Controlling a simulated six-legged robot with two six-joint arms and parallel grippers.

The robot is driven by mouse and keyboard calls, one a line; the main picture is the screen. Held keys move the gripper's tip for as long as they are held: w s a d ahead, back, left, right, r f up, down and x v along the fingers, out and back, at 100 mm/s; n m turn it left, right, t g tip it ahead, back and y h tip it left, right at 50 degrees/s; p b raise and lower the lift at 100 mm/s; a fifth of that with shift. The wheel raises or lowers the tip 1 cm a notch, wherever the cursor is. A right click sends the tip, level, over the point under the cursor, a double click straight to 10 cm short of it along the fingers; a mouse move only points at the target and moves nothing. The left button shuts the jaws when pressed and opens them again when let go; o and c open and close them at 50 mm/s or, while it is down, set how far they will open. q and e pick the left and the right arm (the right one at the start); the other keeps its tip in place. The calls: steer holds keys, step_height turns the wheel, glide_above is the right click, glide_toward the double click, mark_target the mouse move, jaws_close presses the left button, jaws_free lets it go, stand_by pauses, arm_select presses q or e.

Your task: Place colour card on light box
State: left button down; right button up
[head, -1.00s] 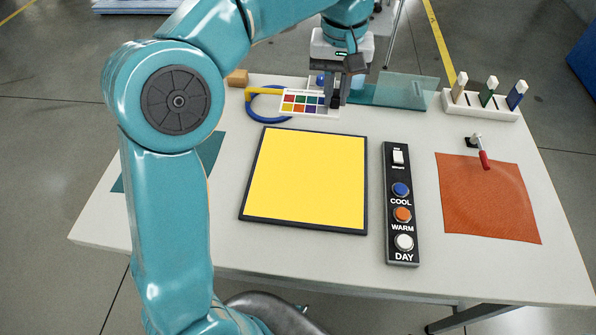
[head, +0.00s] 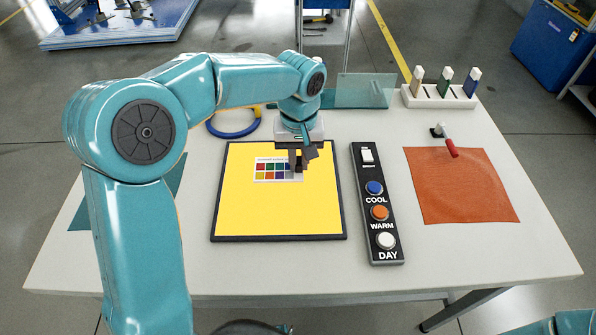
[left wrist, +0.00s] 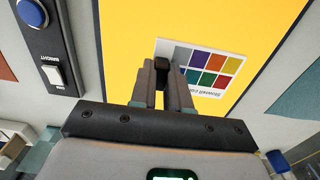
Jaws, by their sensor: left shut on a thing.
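The colour card (head: 271,171), white with rows of coloured squares, is over the far part of the lit yellow light box (head: 270,213). My left gripper (head: 297,165) is shut on the card's right edge. In the left wrist view the left gripper's fingers (left wrist: 164,80) meet at the edge of the card (left wrist: 212,72), with the yellow panel (left wrist: 232,22) behind it. I cannot tell whether the card touches the panel. My right gripper is not in view.
A black control panel (head: 378,205) with a switch and COOL, WARM and DAY buttons lies right of the light box. An orange cloth (head: 462,190), a rack (head: 438,98) and a glass plate (head: 364,90) are further right and back.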

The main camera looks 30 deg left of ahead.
mark_target(298, 172)
arm_select(q)
step_height(298, 172, down, 4)
steer(key=shift+f, duration=0.15)
steer(key=shift+s, duration=0.1)
steer(key=shift+f+b, duration=0.15)
steer(key=shift+b, duration=0.15)
steer(key=c, duration=1.1)
jaws_free()
steer(key=shift+r, duration=0.2)
step_height(298, 172, up, 12)
steer(key=shift+r+p, duration=0.1)
steer(key=shift+p, duration=0.65)
